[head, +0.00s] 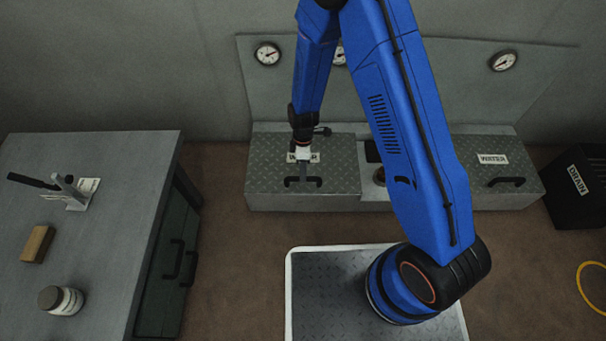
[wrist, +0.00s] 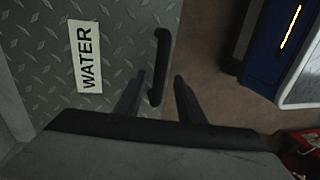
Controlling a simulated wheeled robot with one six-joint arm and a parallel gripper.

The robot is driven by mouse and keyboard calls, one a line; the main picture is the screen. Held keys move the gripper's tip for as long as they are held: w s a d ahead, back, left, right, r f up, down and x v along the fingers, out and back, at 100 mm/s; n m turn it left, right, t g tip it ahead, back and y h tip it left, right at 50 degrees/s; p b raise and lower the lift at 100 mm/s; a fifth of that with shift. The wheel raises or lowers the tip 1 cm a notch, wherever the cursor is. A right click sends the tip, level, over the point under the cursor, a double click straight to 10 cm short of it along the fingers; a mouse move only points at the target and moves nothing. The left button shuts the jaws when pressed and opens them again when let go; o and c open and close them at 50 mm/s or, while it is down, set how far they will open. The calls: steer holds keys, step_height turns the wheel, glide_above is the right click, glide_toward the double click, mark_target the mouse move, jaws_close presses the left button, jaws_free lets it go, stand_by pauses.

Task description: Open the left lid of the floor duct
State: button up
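The left lid (head: 262,160) of the floor duct is a grey checker-plate cover lying flat and shut against the back wall. It has a WATER label and a black bar handle (head: 288,183) near its front edge. My gripper (head: 304,176) is over this lid, pointing down at the handle. In the wrist view my gripper (wrist: 160,76) is open, with one dark finger on each side of the handle (wrist: 161,50). The lid (wrist: 125,30) and label (wrist: 87,57) show to the left. I cannot tell whether the fingers touch the handle or how far above it they are.
The right duct lid (head: 465,175) is also shut, with its own WATER label. A workbench (head: 110,160) with drawers stands at left. A black DRAIN box (head: 580,195) is at far right. Gauges (head: 267,54) line the back panel. Brown floor (head: 235,240) lies clear in front.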

steer(key=shift+s+f, duration=0.25)
steer(key=shift+f, duration=1)
jaws_close()
steer(key=shift+r, duration=0.1)
steer(key=w+r+g, duration=0.3)
steer(key=w+r, duration=1.5)
steer(key=r, duration=0.1)
steer(key=shift+w+d, duration=0.35)
steer(key=shift+w, duration=0.05)
